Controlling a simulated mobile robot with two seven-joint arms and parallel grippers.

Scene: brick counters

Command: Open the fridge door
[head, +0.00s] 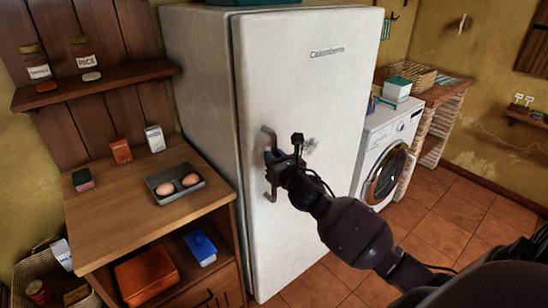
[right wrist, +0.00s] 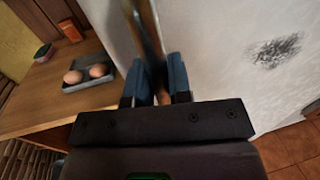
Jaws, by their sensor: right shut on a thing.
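The white fridge (head: 205,80) stands upright in the middle of the head view. Its door (head: 310,110) looks closed against the body. A vertical metal handle (head: 267,137) is on the left side of the door. My right gripper (head: 272,158) is at the middle of the handle, with its fingers around the bar. In the right wrist view the two blue fingertips (right wrist: 162,82) are shut on the handle (right wrist: 148,35), one on each side. The handle's middle is hidden by the gripper in the head view. My left gripper is not in view.
A wooden counter (head: 118,215) stands close on the left, with a grey tray (head: 163,198) of two eggs, small boxes and a sponge. A washing machine (head: 377,140) is to the right of the fridge. The tiled floor (head: 450,220) at the right is clear.

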